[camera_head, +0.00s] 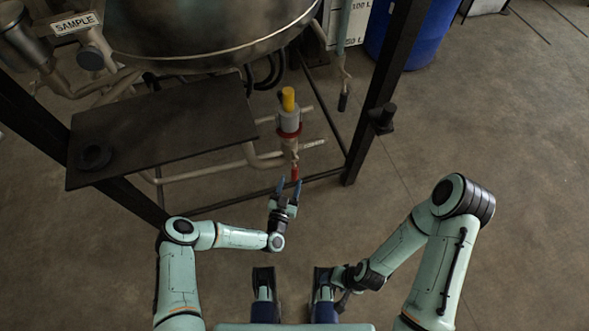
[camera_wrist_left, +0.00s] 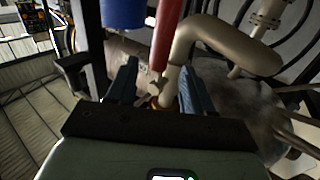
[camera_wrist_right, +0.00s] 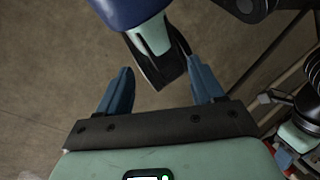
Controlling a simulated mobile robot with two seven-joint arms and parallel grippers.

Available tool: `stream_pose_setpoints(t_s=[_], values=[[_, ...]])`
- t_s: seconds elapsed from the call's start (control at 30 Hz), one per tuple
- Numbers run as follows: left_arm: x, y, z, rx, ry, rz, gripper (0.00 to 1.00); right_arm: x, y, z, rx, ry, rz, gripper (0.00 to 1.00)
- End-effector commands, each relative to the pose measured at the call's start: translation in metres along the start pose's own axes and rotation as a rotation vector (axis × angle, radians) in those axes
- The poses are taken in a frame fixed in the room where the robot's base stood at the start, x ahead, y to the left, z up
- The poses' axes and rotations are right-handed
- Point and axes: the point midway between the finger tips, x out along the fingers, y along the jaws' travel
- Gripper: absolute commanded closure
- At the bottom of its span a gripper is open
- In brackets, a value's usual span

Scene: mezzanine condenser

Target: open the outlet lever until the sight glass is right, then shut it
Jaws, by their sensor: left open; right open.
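The outlet lever has a red handle (camera_head: 295,173) hanging below a pipe fitting with a grey body and yellow top (camera_head: 289,100). In the left wrist view the red handle (camera_wrist_left: 165,38) runs down between the blue fingers. My left gripper (camera_head: 289,186) is open, its fingertips at the lower end of the handle; I cannot tell whether they touch it. My right gripper (camera_wrist_right: 162,80) is open with nothing held, low beside my own base. I cannot clearly identify the sight glass; a pale upright tube (camera_head: 343,25) beside the litre scale may be it, and no level is readable.
A dark flat shelf (camera_head: 160,135) lies left of the valve, under a large steel vessel (camera_head: 210,35). Dark frame posts (camera_head: 385,85) stand on both sides. A blue drum (camera_head: 410,35) is behind the right post. Floor at the right is clear.

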Motion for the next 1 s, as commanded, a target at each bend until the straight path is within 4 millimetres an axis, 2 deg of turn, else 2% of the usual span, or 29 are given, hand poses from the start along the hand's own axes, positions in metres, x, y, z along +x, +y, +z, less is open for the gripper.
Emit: stream_pose_setpoints(t_s=[0.1, 0.3, 0.47, 0.73, 0.77, 0.9, 1.0], values=[[0.025, 0.000, 0.002, 0.000, 0.000, -0.001, 0.49, 0.007, 0.003, -0.010, 0.003, 0.025, 0.001, 0.33], [0.053, 0.000, 0.002, 0.000, -0.001, 0.000, 0.49, 0.013, 0.005, -0.023, 0.006, 0.061, 0.002, 0.33], [0.062, 0.001, 0.001, -0.002, -0.003, 0.001, 0.49, 0.014, 0.006, -0.027, 0.006, 0.073, 0.003, 0.33], [0.064, 0.001, 0.000, -0.002, -0.003, 0.001, 0.49, 0.014, 0.006, -0.028, 0.007, 0.074, 0.003, 0.33], [0.064, 0.001, 0.000, -0.002, -0.003, 0.001, 0.55, 0.014, 0.006, -0.028, 0.007, 0.074, 0.003, 0.33], [0.063, 0.001, 0.001, -0.001, -0.002, 0.001, 1.00, 0.014, 0.006, -0.027, 0.007, 0.074, 0.003, 0.33], [0.063, 0.000, 0.001, -0.001, -0.002, 0.001, 1.00, 0.014, 0.006, -0.027, 0.007, 0.073, 0.003, 0.33]])
